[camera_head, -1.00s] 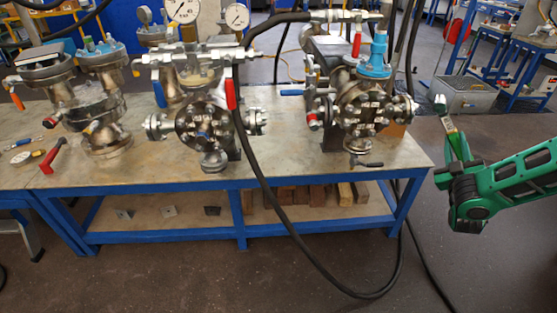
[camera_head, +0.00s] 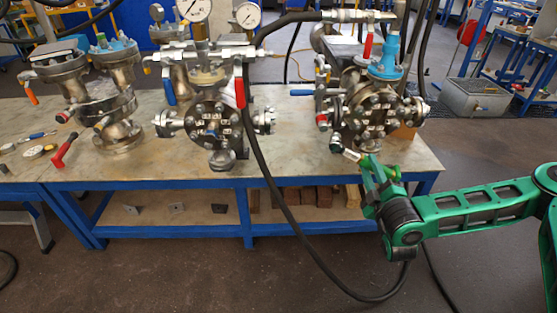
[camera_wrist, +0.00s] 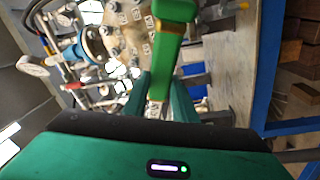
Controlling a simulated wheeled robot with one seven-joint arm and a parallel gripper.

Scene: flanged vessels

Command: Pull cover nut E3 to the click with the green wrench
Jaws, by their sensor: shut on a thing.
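My gripper (camera_head: 381,182) is shut on the green wrench, in front of the right vessel at the table's front edge. The green wrench (camera_wrist: 172,28) rises from between my green fingers (camera_wrist: 158,92) in the wrist view. In the head view a pale metal end (camera_head: 349,155) reaches up and left from the gripper, close below the right vessel's bolted cover (camera_head: 366,115). The cover, ringed with nuts bearing small white labels, also shows in the wrist view (camera_wrist: 124,32). The labels are too small to read, so I cannot pick out E3. I cannot tell whether the wrench touches a nut.
A second flanged vessel (camera_head: 210,125) stands mid-table, with gauges behind it. A black hose (camera_head: 272,180) hangs in front of the table (camera_head: 300,172), left of my arm. A red-handled tool (camera_head: 65,150) lies at the left.

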